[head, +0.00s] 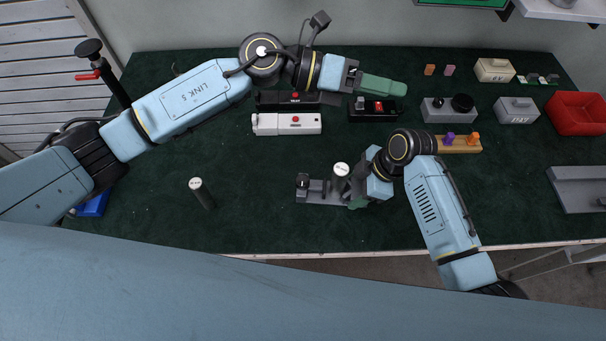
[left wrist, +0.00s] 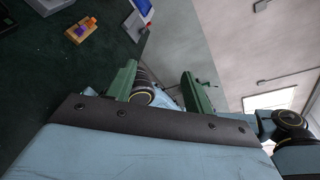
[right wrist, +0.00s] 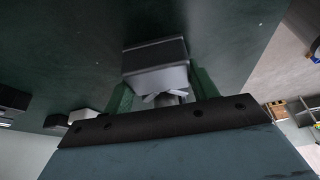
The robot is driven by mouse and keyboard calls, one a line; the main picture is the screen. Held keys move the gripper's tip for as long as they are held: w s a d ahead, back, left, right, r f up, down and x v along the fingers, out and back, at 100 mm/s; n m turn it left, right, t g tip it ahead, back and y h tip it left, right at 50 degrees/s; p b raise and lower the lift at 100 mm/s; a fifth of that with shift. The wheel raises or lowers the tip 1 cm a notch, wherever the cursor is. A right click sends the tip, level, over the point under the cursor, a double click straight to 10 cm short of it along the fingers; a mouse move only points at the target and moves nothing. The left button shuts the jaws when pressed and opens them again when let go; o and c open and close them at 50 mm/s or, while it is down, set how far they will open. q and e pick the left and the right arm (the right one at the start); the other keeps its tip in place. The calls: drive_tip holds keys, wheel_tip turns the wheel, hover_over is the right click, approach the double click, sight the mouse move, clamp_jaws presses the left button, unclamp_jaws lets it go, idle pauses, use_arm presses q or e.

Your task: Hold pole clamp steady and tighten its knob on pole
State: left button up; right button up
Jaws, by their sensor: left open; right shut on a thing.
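A grey pole clamp (head: 341,186) is at a short upright pole (head: 341,169) with a pale top, over a grey base plate (head: 320,199) in the middle front of the table. My right gripper (head: 352,192) reaches in from the right and is shut on the clamp. In the right wrist view the grey clamp body (right wrist: 155,65) sits between the green fingers, with a star-shaped knob (right wrist: 167,97) close to the palm. Fingers partly hide the clamp. My left gripper (head: 385,86) is open and empty at the back, away from the clamp; its spread fingers show in the left wrist view (left wrist: 160,88).
A dark cylinder (head: 201,193) stands alone at left front. A white box (head: 287,124) and a black box with a red button (head: 375,114) lie near the left gripper. A red bin (head: 577,113) is at far right.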

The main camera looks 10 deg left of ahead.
use_arm(q)
drive_tip(key=w+a+r+n+t+h, duration=0.1)
drive_tip(key=w+r+n+t, duration=0.4)
drive_tip(key=n, duration=0.6)
drive_tip(key=w+a+r+n+t, duration=0.1)
drive_tip(key=w+r+n+t, duration=0.4)
drive_tip(key=n, duration=0.5)
drive_tip(key=w+a+f+n+t+y, duration=0.2)
drive_tip(key=n+t+y, duration=0.25)
drive_tip(key=n, duration=0.55)
drive_tip(key=n+g+y, duration=1.2)
drive_tip(key=n+g, duration=0.4)
drive_tip(key=n, duration=1.6)
approach(303, 180)
wheel_tip(303, 180, down, 9)
drive_tip(key=shift+s+r, duration=0.15)
drive_tip(key=shift+s, duration=0.05)
drive_tip(key=shift+d, duration=0.1)
